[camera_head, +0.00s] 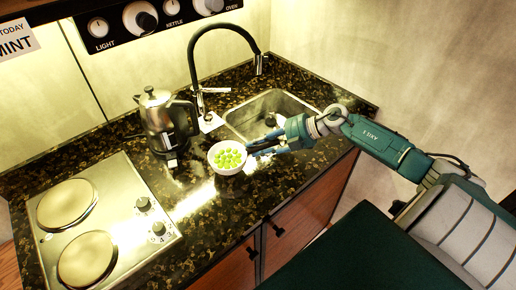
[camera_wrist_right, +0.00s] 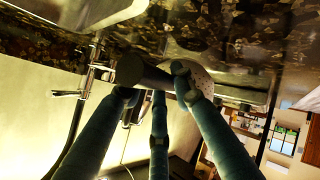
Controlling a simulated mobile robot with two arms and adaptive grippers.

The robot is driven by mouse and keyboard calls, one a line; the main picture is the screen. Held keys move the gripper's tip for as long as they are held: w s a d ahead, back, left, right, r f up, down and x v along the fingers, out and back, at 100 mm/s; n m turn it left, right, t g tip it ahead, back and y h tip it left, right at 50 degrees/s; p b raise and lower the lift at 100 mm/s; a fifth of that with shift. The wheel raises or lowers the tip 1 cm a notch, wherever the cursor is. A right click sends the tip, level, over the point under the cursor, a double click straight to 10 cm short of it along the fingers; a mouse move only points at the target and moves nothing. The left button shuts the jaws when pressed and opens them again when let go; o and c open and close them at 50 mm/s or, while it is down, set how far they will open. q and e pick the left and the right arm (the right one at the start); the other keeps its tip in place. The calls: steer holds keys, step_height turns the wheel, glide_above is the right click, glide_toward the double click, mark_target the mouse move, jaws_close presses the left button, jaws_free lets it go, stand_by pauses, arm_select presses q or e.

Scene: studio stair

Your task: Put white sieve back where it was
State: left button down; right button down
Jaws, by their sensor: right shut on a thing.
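The white sieve (camera_head: 227,168) is a small round bowl with several green round pieces in it, over the dark counter to the left of the sink. My right gripper (camera_head: 262,147) reaches in from the right and is shut on the sieve's side toward the sink. In the right wrist view the fingers (camera_wrist_right: 157,88) close around a dark handle-like part, and the sieve's dotted white wall (camera_wrist_right: 204,80) shows behind them. I cannot tell whether the sieve touches the counter. My left gripper is not in view.
A steel kettle (camera_head: 157,118) stands behind and left of the sieve. The steel sink (camera_head: 285,103) with a black tap (camera_head: 193,62) lies to the right. A hob with two plates (camera_head: 68,205) is at the left. The counter (camera_head: 208,215) in front of the sieve is clear.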

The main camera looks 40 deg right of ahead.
steer(key=shift+f, duration=0.75)
steer(key=shift+f, duration=0.1)
steer(key=c, duration=1.4)
jaws_free()
steer(key=shift+s+d, duration=0.3)
steer(key=shift+r+b+v, duration=0.25)
steer(key=shift+b+v, duration=0.25)
steer(key=shift+v, duration=5.25)
steer(key=shift+w+a, duration=0.1)
